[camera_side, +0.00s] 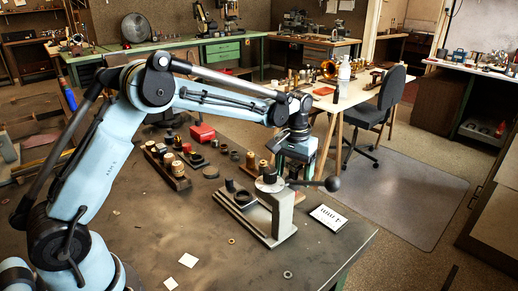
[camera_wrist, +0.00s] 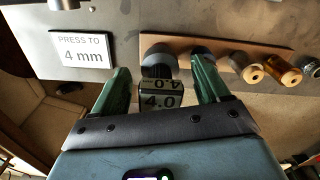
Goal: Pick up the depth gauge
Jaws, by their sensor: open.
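The depth gauge (camera_wrist: 160,99) appears to be the small block marked 4.0 in the wrist view. It lies between my two green fingers, with a dark round piece (camera_wrist: 158,60) just beyond it. I cannot tell whether that piece belongs to the gauge. My gripper (camera_wrist: 161,76) is open, one finger on each side, with a visible gap at the left finger. In the side view my gripper (camera_side: 295,180) points down behind the bench press, which partly hides its fingertips. I cannot make out the gauge there.
The bench press (camera_side: 280,215) with a ball-ended lever stands close in front. A card reading "PRESS TO 4 mm" (camera_wrist: 83,52) lies on the bench, also seen in the side view (camera_side: 328,217). A wooden strip (camera_wrist: 222,45) holds several round-topped tools beside my right finger. The bench front is mostly clear.

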